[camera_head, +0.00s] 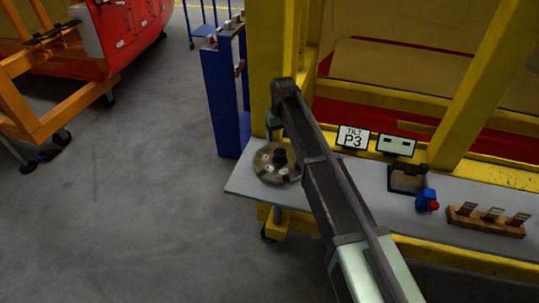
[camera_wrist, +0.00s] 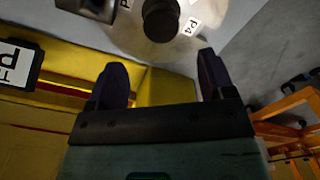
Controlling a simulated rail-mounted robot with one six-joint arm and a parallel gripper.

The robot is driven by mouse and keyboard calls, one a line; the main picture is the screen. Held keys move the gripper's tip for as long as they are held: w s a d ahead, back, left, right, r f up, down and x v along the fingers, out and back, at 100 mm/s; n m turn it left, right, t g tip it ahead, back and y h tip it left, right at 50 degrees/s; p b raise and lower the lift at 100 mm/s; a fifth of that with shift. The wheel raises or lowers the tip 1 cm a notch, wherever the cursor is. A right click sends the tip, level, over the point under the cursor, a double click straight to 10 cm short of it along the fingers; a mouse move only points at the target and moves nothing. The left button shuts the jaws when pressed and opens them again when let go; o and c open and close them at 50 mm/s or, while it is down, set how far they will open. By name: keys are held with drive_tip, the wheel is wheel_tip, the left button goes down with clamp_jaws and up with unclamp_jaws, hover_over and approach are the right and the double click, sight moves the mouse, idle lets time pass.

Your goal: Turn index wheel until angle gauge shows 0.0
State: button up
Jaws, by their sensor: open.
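The index wheel (camera_head: 264,166) is a round tan-grey disc with a dark centre hub, lying on the left end of the grey bench. A small display (camera_head: 396,146), perhaps the angle gauge, shows two dark dashes and no readable number.
Right along the bench (camera_head: 243,184) are a dark block (camera_head: 407,179), a blue and red item (camera_head: 426,200) and a wooden rack (camera_head: 485,221). A yellow frame (camera_head: 475,85) stands behind; a blue stand (camera_head: 225,100) is left of it.

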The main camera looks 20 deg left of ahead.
sight(280, 151)
wheel_tip(280, 151, down, 11)
drive_tip(key=b, duration=1)
drive_tip(key=shift+a+r, duration=0.1)
drive_tip(key=shift+r, duration=0.1)
drive_tip(key=c, duration=1.3)
